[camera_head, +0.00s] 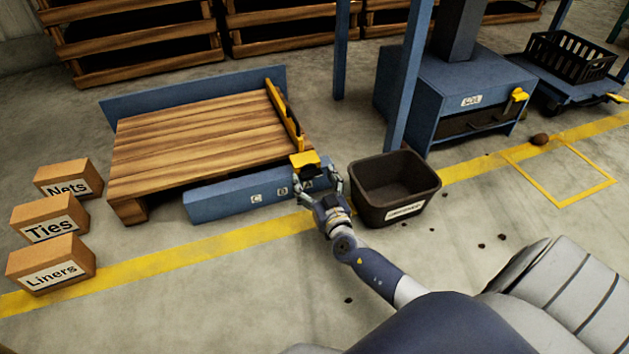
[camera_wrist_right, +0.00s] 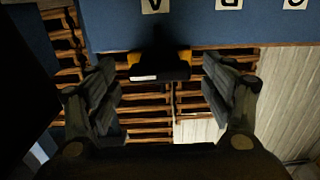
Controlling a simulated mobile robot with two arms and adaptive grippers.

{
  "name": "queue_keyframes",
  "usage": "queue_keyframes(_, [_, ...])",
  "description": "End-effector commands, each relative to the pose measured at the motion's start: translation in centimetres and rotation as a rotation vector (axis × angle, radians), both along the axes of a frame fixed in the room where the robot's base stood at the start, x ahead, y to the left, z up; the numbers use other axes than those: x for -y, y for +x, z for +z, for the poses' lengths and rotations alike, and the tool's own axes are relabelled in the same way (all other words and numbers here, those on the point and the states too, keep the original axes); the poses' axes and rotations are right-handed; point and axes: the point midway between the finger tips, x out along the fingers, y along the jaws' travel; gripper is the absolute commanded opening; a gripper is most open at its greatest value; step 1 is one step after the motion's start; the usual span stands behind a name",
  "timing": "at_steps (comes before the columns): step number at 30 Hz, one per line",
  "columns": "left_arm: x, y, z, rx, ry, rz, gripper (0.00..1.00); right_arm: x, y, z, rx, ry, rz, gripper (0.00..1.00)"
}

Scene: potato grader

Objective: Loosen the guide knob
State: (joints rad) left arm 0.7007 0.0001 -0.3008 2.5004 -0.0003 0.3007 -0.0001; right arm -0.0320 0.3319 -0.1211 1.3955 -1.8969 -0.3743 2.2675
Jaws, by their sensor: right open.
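The guide knob (camera_head: 305,160) shows yellow on top with a dark part, at the right end of the blue rail marked with letters. It also shows in the right wrist view (camera_wrist_right: 160,66) as a dark block with yellow ends below the A label. My right gripper (camera_head: 319,181) is open just in front of the knob. In the wrist view its two fingers (camera_wrist_right: 160,82) stand spread left and right of the knob, with gaps on both sides; I see no contact. A yellow guide bar (camera_head: 284,116) runs back from the knob along the pallet edge. My left gripper is out of view.
The blue lettered rail (camera_head: 225,203) fronts a wooden pallet deck (camera_head: 190,135). A dark bin (camera_head: 428,190) stands close to the right of my gripper, beside a blue post (camera_head: 406,75). Boxes labelled Nets, Ties (camera_head: 48,219) and Liners stand left. The front floor is mostly clear.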

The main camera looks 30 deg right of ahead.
Motion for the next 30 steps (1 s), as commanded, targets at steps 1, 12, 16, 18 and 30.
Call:
queue_keyframes(1, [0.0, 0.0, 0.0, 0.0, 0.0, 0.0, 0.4, 0.0, 0.0, 0.0, 0.0, 0.0, 0.0, 0.7])
queue_keyframes(12, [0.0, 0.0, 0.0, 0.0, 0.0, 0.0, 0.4, 0.0, 0.0, 0.0, 0.0, -0.002, 0.0, 0.31])
queue_keyframes(16, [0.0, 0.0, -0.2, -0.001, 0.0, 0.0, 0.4, 0.0, 0.0, 0.0, -0.003, -0.019, 0.001, 0.31])
queue_keyframes(18, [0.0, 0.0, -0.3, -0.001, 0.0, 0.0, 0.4, 0.0, 0.0, -0.1, -0.008, -0.036, 0.001, 0.31])
queue_keyframes(30, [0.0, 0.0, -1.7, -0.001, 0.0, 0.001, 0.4, -0.1, 0.0, -0.1, -0.071, -0.301, 0.002, 0.31])
